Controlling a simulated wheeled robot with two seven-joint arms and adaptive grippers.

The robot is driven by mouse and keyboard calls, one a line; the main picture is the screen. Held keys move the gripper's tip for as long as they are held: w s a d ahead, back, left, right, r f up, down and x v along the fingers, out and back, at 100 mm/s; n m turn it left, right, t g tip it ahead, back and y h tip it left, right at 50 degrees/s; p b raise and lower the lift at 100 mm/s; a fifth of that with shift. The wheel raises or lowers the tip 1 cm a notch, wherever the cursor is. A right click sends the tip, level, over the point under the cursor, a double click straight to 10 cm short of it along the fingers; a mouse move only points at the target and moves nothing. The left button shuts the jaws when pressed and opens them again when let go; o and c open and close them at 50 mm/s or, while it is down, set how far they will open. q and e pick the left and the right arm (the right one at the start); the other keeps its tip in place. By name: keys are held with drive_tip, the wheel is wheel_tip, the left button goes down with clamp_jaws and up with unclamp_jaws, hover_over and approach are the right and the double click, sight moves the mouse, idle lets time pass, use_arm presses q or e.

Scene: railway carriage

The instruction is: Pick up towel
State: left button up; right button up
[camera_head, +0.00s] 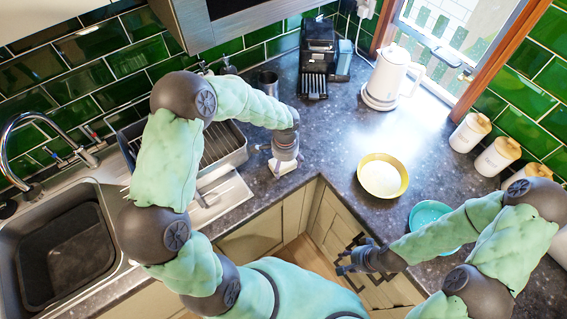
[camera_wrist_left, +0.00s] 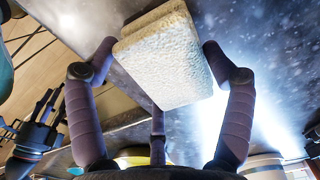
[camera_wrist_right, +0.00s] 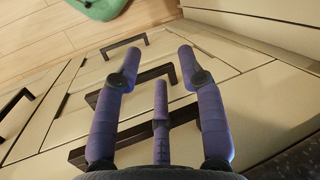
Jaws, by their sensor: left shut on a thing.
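A cream, folded, textured towel (camera_wrist_left: 165,60) shows large in the left wrist view between the fingers of my left gripper (camera_wrist_left: 158,70). In the head view the towel (camera_head: 283,168) is a small pale patch just below my left gripper (camera_head: 285,153), near the counter's front edge by the inner corner. My left gripper is shut on the towel. I cannot tell whether the towel touches the counter. My right gripper (camera_head: 345,263) is open and empty in front of the cabinet doors; its spread fingers (camera_wrist_right: 158,75) show in the right wrist view.
A dish rack (camera_head: 222,150) and sink (camera_head: 65,250) lie left. A coffee machine (camera_head: 318,60) and white kettle (camera_head: 388,78) stand behind. A yellow bowl (camera_head: 382,175), a teal plate (camera_head: 430,222) and canisters (camera_head: 497,156) are right.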

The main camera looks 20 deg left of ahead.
use_arm(q)
drive_tip(key=shift+r, duration=0.7)
drive_tip(key=s+d+r+p, duration=0.1)
drive_tip(key=s+d+r, duration=0.8)
drive_tip(key=s+r, duration=0.2)
drive_tip(key=shift+r+p, duration=0.3)
drive_tip(key=shift+w, duration=0.1)
drive_tip(key=shift+o, duration=1)
drive_tip(key=shift+a+f, duration=0.1)
drive_tip(key=shift+c, duration=0.4)
